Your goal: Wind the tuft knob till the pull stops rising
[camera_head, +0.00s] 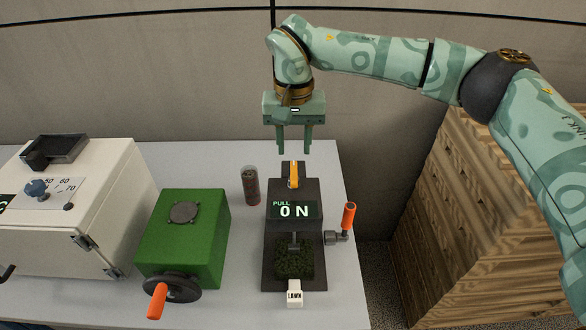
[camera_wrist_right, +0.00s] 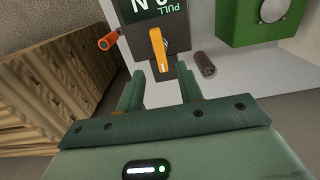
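A dark tester (camera_head: 312,188) stands on the table, its screen (camera_head: 294,210) reading "PULL 0 N". A yellow-orange lever-like piece (camera_head: 293,175) sits upright on its top; it also shows in the right wrist view (camera_wrist_right: 158,48). A crank with an orange handle (camera_head: 348,216) sticks out of the tester's right side. A dark green turf piece (camera_head: 292,262) lies in its base, under a small post, behind a "LAWN" tag (camera_head: 294,293). I cannot tell which part is the tuft knob. My right gripper (camera_head: 294,150) is open and empty, behind and above the yellow piece. My left gripper is out of view.
A green box (camera_head: 190,235) with a black wheel and orange handle (camera_head: 158,300) stands left of the tester. A dark brownish cylinder (camera_head: 250,186) stands between them, farther back. A white machine (camera_head: 100,190) fills the left. Wooden crates (camera_head: 440,220) stand at the right.

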